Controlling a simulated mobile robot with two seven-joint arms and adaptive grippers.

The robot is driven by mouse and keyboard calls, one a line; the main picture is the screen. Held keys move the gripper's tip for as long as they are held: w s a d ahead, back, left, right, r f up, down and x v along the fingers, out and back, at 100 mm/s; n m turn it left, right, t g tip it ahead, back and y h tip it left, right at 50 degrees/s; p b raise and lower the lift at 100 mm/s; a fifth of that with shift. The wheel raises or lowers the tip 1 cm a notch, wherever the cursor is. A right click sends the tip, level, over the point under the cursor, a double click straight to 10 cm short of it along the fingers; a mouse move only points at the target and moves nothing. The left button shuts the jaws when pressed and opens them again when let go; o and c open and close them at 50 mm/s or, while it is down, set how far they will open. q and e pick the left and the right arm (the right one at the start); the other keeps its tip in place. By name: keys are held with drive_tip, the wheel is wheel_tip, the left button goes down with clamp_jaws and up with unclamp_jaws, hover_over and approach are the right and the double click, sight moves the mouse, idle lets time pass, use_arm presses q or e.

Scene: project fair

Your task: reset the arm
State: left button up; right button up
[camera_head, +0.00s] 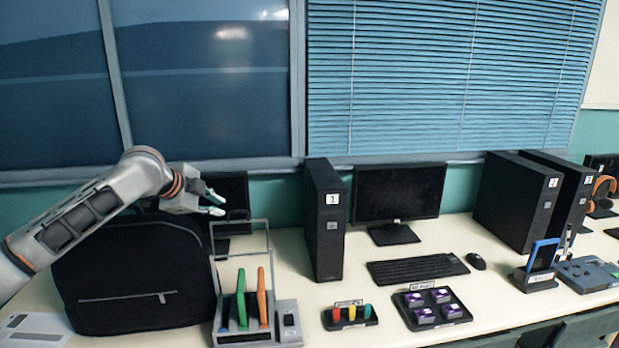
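My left arm comes in from the left, raised above the table. My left gripper (214,203) is in the air in front of a dark monitor, above and behind the black bag and the grey rack. Its fingers are apart, with nothing between them. My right gripper and arm do not show.
A long pale table (420,329) holds a black bag (130,275), a grey rack (243,333) with green and orange pieces, a black computer tower (327,245), a monitor (398,195), a keyboard (417,269) and a purple-box tray (433,322). Two more towers stand right.

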use_arm(q)
drive_tip(key=s+d+f+n, duration=0.1)
drive_tip(key=s+d+f, duration=0.65)
drive_tip(key=f, duration=0.35)
drive_tip(key=s+d+f, duration=0.6)
drive_tip(key=s+f, duration=0.3)
drive_tip(key=f, duration=0.3)
drive_tip(key=s+a+f+n+g+y, duration=0.1)
drive_tip(key=s+a+f+n+y, duration=0.15)
drive_tip(key=s+a, duration=0.5)
drive_tip(key=s+a+f+n+g+y, duration=0.1)
drive_tip(key=s+a+f+n+y, duration=0.25)
drive_tip(key=s, duration=0.75)
drive_tip(key=s+a+f+n+g+y, duration=0.1)
drive_tip(key=s+a+f+n, duration=0.15)
drive_tip(key=s+a, duration=0.6)
drive_tip(key=d+f+n+t+h, duration=0.3)
drive_tip(key=d+f+h, duration=0.3)
drive_tip(key=d+f, duration=0.8)
drive_tip(key=shift+d+f+n+t, duration=0.3)
drive_tip(key=shift+d+f+n, duration=0.1)
drive_tip(key=shift+f+n, duration=0.15)
